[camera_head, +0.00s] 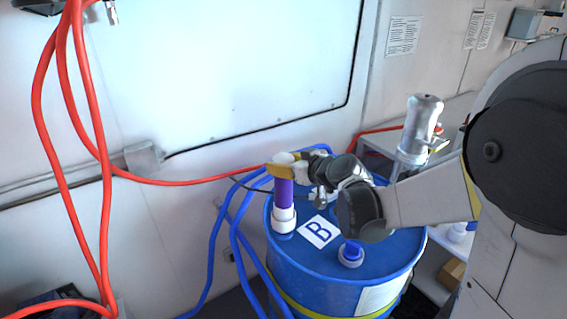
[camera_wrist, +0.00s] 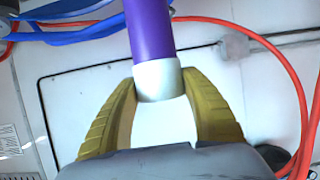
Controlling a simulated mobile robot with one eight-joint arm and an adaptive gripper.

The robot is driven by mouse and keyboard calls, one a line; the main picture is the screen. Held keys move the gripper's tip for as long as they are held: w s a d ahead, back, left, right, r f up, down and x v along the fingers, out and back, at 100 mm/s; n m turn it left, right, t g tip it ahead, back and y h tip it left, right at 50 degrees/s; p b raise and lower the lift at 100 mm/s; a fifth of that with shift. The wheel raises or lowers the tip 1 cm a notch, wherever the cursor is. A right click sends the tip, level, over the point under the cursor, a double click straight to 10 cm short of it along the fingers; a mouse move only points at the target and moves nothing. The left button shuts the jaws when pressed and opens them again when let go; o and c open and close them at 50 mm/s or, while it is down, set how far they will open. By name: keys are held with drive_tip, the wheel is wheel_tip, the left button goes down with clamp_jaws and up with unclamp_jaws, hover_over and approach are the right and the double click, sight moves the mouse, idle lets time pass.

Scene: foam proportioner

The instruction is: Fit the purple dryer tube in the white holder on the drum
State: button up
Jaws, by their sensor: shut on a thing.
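The purple dryer tube (camera_head: 284,194) stands upright over the left side of the blue drum (camera_head: 320,276). Its top end is white. Its lower end meets the white holder (camera_head: 284,222) on the drum lid; how deep it sits inside cannot be told. My gripper (camera_head: 284,171) is shut on the tube's top end, with yellow fingers on either side. In the wrist view the purple tube (camera_wrist: 150,30) and its white end (camera_wrist: 159,80) lie between the fingertips of my gripper (camera_wrist: 160,85). The holder is not visible there.
A blue cap in a white ring (camera_head: 351,253) and a label marked B (camera_head: 319,231) are on the lid. Blue hoses (camera_head: 222,240) run left of the drum. Red hoses (camera_head: 90,150) hang at the left. A shelf with a grey-white device (camera_head: 422,125) stands behind right.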

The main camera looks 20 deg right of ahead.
drive_tip(key=o, duration=1.1)
drive_tip(key=p+v, duration=0.4)
drive_tip(key=v, duration=0.7)
drive_tip(key=s+a+f+m+g+h+b, duration=0.1)
drive_tip(key=s+f+g+b, duration=0.1)
drive_tip(key=s+f+b, duration=0.3)
drive_tip(key=s+a+f+m+g+h+b, duration=0.1)
drive_tip(key=s+f+g+h+b, duration=0.1)
drive_tip(key=s+f+b, duration=0.2)
drive_tip(key=s+a+f+m+g+h+b, duration=0.1)
drive_tip(key=s+f+b, duration=0.4)
drive_tip(key=s+f, duration=0.3)
drive_tip(key=shift+s+a+m+g+b, duration=0.15)
drive_tip(key=shift+s+m+g+b, duration=0.25)
drive_tip(key=shift+s, duration=1.2)
